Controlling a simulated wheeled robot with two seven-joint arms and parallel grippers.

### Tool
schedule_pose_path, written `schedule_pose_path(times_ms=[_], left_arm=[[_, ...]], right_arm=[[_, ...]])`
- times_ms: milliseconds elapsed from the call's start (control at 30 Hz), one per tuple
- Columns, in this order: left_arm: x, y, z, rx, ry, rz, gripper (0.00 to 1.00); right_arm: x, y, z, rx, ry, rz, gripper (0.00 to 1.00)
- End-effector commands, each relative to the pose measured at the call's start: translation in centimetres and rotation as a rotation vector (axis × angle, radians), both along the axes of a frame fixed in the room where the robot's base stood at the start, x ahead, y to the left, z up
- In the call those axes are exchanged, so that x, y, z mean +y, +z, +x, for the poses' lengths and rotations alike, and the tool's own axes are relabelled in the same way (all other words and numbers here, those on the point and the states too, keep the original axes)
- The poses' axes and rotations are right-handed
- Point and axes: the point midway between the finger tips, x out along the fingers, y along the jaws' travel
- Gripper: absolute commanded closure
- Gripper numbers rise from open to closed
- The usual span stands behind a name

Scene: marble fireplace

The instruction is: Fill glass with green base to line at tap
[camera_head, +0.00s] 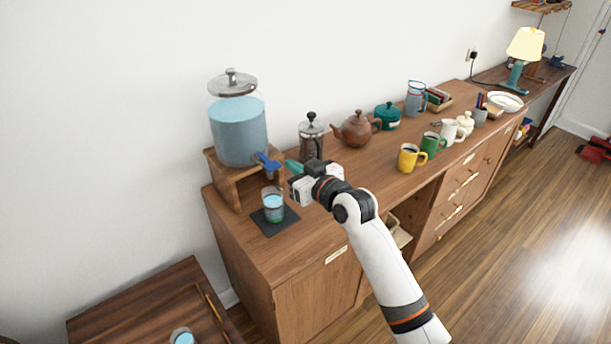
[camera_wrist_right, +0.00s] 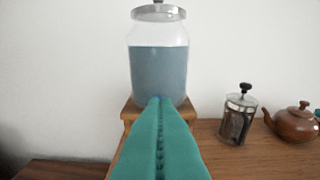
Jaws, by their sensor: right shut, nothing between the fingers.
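The glass (camera_head: 273,204) stands upright on a dark square mat (camera_head: 286,224) below the tap and holds some blue liquid; its base looks greenish. The glass dispenser (camera_head: 238,130) of blue liquid sits on a wooden stand (camera_head: 229,180), and its blue tap (camera_head: 268,161) points out over the glass. My right gripper (camera_head: 291,166) is shut and empty, with its teal fingertips close to the tap; I cannot tell whether they touch it. In the right wrist view the shut fingers (camera_wrist_right: 160,130) point at the dispenser (camera_wrist_right: 158,70) and hide the tap. My left gripper is not in view.
A French press (camera_head: 311,138) and a brown teapot (camera_head: 357,129) stand right of the dispenser. Yellow (camera_head: 408,158) and green (camera_head: 431,145) mugs stand further along the cabinet top. Another glass with blue liquid (camera_head: 182,338) is on the lower table (camera_head: 140,300) at lower left.

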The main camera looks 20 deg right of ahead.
Motion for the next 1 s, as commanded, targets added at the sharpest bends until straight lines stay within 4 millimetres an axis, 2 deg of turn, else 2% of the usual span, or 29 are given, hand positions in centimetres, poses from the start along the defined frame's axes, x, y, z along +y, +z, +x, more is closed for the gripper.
schedule_pose_path(times_ms=[100,300,1000], left_arm=[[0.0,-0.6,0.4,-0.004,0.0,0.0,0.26],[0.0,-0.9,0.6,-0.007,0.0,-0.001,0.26],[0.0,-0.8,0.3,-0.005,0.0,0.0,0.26]], right_arm=[[-0.7,0.0,-1.9,-0.001,-0.001,-0.003,1.0],[-1.3,0.3,-3.5,-0.001,0.0,-0.002,1.0],[-1.3,0.5,-3.7,-0.001,0.0,0.0,1.0]])
